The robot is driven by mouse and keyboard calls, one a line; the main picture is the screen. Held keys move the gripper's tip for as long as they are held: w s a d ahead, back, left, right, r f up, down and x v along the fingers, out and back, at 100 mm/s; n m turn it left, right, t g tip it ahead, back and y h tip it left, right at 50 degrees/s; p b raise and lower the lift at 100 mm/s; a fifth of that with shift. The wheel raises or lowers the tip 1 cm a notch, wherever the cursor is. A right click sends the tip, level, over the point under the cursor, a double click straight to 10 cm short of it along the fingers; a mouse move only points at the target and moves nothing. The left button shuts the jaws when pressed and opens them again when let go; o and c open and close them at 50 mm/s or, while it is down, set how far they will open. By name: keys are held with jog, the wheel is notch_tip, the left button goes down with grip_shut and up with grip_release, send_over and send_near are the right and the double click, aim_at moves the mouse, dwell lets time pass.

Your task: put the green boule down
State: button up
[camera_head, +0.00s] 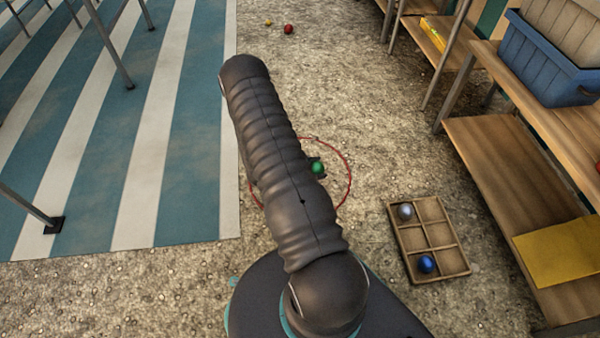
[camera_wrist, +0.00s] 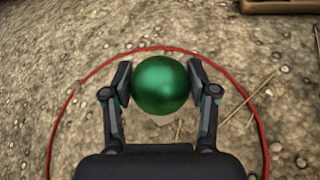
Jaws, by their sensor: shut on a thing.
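The green boule (camera_wrist: 160,85) is a shiny ball between the two fingertips of my gripper (camera_wrist: 160,82) in the wrist view. My gripper is shut on it, with a finger pad against each side. The green boule also shows in the head view (camera_head: 317,168), just right of my arm, which hides most of my gripper. A thin red ring (camera_head: 350,178) lies on the gravel, and the boule appears inside its outline in both views. I cannot tell how high above the ground the boule is.
A wooden compartment tray (camera_head: 458,247) with a silver boule (camera_head: 405,211) and a blue boule (camera_head: 426,264) lies right of the ring. Red (camera_head: 289,29) and yellow (camera_head: 268,22) balls lie far off. Wooden shelving (camera_head: 480,150) stands right, a striped mat (camera_head: 190,110) left. Gravel between is open.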

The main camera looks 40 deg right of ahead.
jog(key=w+f, duration=0.1)
jog(key=w, duration=0.1)
jog(key=w+f+b, duration=0.1)
jog(key=w+f, duration=0.1)
jog(key=w, duration=0.1)
jog(key=w+a+f, duration=0.1)
jog(key=w, duration=0.1)
jog(key=shift+w+f, duration=0.4)
jog(key=shift+f+b, duration=0.5)
jog(key=shift+f, duration=1.4)
jog(key=shift+f, duration=0.1)
jog(key=o, duration=1.5)
jog(key=shift+o, duration=0.2)
